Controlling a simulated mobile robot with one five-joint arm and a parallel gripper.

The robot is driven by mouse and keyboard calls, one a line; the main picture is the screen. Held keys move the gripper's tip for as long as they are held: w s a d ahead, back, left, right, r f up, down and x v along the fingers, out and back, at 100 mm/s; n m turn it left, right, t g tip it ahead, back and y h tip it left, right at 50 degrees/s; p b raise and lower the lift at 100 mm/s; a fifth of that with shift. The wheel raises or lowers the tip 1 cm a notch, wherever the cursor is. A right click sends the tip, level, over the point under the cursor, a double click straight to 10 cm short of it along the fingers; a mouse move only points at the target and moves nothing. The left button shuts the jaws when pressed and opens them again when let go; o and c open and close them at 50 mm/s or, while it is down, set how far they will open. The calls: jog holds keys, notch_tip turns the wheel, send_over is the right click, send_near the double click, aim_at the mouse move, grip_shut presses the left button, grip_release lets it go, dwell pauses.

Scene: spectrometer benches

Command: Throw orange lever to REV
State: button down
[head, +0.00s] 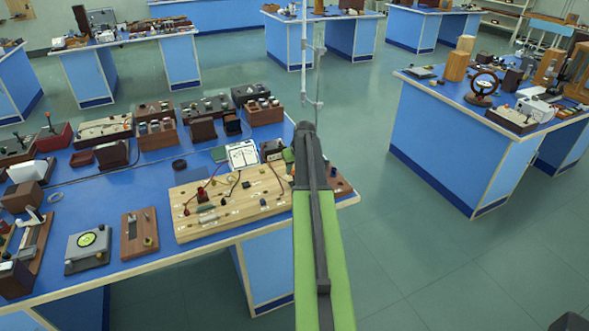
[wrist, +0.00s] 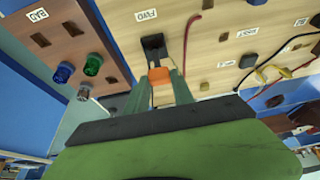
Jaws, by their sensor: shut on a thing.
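The orange lever (wrist: 160,75) shows in the wrist view, rising from a black base (wrist: 153,46) on a light wooden board (wrist: 225,35). My gripper (wrist: 158,80) is shut on the lever, with a greenish finger on either side of it. An upside-down FWD label (wrist: 147,15) lies just beyond the base. In the picture the lever points away from that label, towards my gripper. I see no REV label; my gripper covers that side. In the head view the board (head: 222,221) lies at the near bench's right end, and my arm hides the lever.
Red, yellow and black wires run over the board beside the lever. A darker wooden panel (wrist: 70,25) with blue, green and clear knobs lies to the left in the wrist view. Several instruments crowd the blue bench (head: 60,215). Open floor (head: 440,245) lies to the right.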

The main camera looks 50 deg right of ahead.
jog(key=shift+w+d+r+p, duration=0.1)
jog(key=shift+w+d+p, duration=0.05)
jog(key=shift+w+p, duration=0.2)
jog(key=shift+w+d+f+g+y, duration=0.15)
jog(key=shift+g+y, duration=0.25)
jog(key=shift+g, duration=0.5)
jog(key=c, duration=1.1)
grip_release()
jog(key=shift+f, duration=0.1)
jog(key=p+v, duration=1.7)
jog(key=shift+r, duration=0.2)
